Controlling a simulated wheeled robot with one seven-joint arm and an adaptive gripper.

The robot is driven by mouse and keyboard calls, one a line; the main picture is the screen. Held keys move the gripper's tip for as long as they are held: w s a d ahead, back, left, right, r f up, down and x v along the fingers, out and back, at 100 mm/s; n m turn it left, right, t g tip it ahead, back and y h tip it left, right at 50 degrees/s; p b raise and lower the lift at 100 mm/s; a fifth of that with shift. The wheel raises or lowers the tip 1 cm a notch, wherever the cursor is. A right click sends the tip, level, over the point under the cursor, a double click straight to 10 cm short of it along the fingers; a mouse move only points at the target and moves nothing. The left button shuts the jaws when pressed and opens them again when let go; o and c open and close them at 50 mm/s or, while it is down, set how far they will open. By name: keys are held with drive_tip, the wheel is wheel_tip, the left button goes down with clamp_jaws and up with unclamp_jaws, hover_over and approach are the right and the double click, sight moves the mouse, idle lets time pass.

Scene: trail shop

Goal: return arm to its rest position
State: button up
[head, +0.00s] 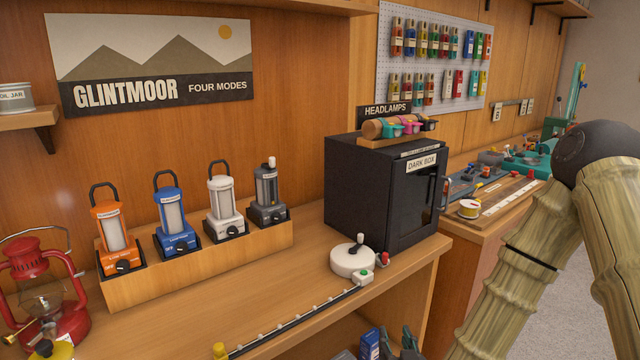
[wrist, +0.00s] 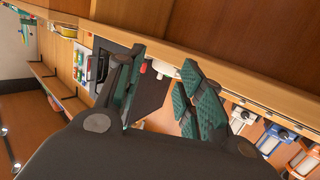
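My gripper (wrist: 163,68) shows in the wrist view with its two dark green-padded fingers apart and nothing held between them. In the head view dark finger-like parts, which look like my gripper (head: 398,342), show at the bottom edge, in front of and below the counter's front edge. My arm, with bamboo-like links and a dark joint, fills the right side of the head view. Its lower links run out of the picture.
The wooden counter (head: 310,290) holds a row of several lanterns (head: 172,225), a black dark box (head: 385,190), a round white device (head: 353,260) and a red lantern (head: 42,285). A second counter (head: 490,210) stands behind my arm. Grey floor (head: 565,310) shows at the right.

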drive_tip(key=s+f+g+y, duration=0.1)
drive_tip(key=s+f+g, duration=0.55)
drive_tip(key=f, duration=0.75)
drive_tip(key=s+d+f+g, duration=0.2)
drive_tip(key=s+f, duration=0.3)
drive_tip(key=s, duration=0.5)
drive_tip(key=s+d+f+g, duration=0.1)
drive_tip(key=s+f+g, duration=0.3)
drive_tip(key=s, duration=0.6)
drive_tip(key=s+d+f+g+h, duration=0.1)
drive_tip(key=s+d+f+g, duration=0.1)
drive_tip(key=s+f, duration=0.6)
drive_tip(key=shift+s+d+f+m+g, duration=0.15)
drive_tip(key=shift+s+d+m+g, duration=0.15)
drive_tip(key=shift+s+g, duration=0.55)
drive_tip(key=shift+a, duration=0.15)
